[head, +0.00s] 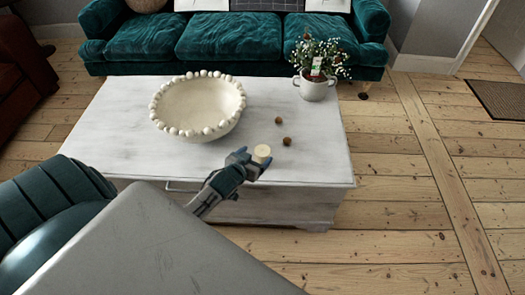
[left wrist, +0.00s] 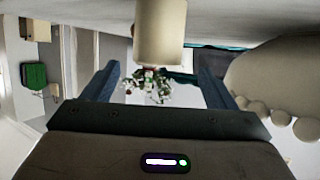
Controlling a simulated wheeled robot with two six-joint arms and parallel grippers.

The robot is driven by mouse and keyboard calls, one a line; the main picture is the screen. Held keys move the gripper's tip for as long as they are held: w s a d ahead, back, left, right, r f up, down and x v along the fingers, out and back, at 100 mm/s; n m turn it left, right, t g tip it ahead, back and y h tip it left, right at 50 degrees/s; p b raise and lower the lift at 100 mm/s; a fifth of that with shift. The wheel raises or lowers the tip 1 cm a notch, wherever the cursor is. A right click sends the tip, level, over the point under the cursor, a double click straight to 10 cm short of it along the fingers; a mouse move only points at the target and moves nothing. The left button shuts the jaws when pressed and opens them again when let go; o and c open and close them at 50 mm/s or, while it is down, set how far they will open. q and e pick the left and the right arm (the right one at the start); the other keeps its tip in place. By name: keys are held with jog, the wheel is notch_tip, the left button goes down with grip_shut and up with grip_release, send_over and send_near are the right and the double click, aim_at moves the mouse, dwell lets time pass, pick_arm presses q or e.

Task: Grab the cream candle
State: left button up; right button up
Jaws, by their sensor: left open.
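The cream candle (head: 262,151) is a short pale cylinder standing upright near the front edge of the white table. My left gripper (head: 250,163) reaches in over the table's front edge and is open, with its fingertips close around the candle's near side. In the left wrist view the candle (left wrist: 160,28) hangs in from the top, in line with the gap between the two fingers of my left gripper (left wrist: 158,72). Whether either finger touches the candle I cannot tell. My right gripper is not in view.
On the white table (head: 120,120) are a beaded cream bowl (head: 190,110), two small brown balls (head: 287,141), (head: 278,120) close beside the candle, and a potted white-flowering plant (head: 315,88) at the back right. A teal sofa (head: 230,38) stands behind.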

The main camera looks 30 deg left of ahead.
aim_at(265, 151)
pick_arm(q)
jog(key=x, duration=0.3)
jog(key=f+x, duration=0.1)
jog(key=x, duration=0.3)
jog(key=shift+d+b, duration=0.15)
jog(key=shift+b, duration=0.15)
jog(key=c, duration=1.2)
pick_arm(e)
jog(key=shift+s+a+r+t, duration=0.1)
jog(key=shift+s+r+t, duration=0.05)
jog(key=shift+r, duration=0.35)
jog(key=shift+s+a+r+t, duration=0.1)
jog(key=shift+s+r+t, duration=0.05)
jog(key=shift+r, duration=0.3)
